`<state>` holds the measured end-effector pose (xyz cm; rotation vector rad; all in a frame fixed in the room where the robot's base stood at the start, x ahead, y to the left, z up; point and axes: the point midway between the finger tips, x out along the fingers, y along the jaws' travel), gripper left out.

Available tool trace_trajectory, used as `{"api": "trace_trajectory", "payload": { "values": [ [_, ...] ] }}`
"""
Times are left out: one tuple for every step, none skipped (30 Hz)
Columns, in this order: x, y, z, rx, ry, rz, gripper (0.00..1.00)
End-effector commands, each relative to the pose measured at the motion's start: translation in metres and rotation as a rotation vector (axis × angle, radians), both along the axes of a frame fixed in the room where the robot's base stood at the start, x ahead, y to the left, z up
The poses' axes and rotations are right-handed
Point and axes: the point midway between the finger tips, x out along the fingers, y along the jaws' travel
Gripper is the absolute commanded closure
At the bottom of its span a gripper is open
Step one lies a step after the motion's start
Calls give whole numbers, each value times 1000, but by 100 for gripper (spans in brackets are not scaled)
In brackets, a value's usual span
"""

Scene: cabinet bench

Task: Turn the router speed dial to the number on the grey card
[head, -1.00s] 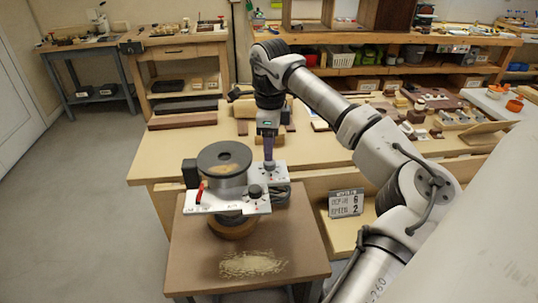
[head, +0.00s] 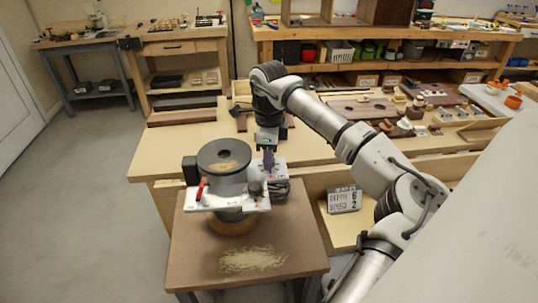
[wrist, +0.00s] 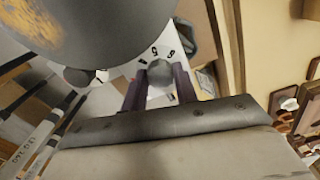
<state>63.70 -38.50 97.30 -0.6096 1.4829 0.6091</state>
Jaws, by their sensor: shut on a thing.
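The router (head: 222,165) stands on the small brown table, a grey round body with a pale control plate (head: 232,202) and a red lever. My gripper (head: 269,172) points down at the plate's right side. In the wrist view its two purple fingers (wrist: 160,85) are shut on a round grey dial (wrist: 160,73), one on each side. Numbers, 6 and 5 among them, ring this dial; its pointer cannot be made out. A second, dark knob (head: 255,188) sits nearer the front and also shows in the wrist view (wrist: 77,76). The grey card (head: 344,199) reads DEPTH 6, SPEED 2.
The small table (head: 290,240) has sawdust (head: 252,261) in front of the router. A dark coiled cable (head: 281,189) lies close to the plate's right. The workbench (head: 330,145) behind holds wooden boards and small parts. The router body stands close to the left of my gripper.

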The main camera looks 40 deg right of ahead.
Motion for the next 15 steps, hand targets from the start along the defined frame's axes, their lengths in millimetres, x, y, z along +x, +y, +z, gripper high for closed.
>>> {"api": "trace_trajectory", "payload": {
  "values": [
    [0,0,0,1,1,0,94],
    [0,0,0,1,1,0,94],
    [0,0,0,1,1,-1,94],
    [0,0,0,1,1,-3,94],
    [0,0,0,1,1,-6,94],
    [0,0,0,1,1,-12,94],
    [0,0,-1,1,1,-17,94],
    [0,0,-1,1,1,-24,94],
    [0,0,-1,1,1,-36,94],
    [0,0,-1,1,1,-48,94],
    [0,0,-2,0,1,-60,94],
    [0,0,-2,-1,1,-81,94],
    [0,0,-2,-2,1,-97,94],
    [0,-1,-2,-2,1,-117,94],
    [0,-1,-2,-2,1,-143,94]
  ]
}}
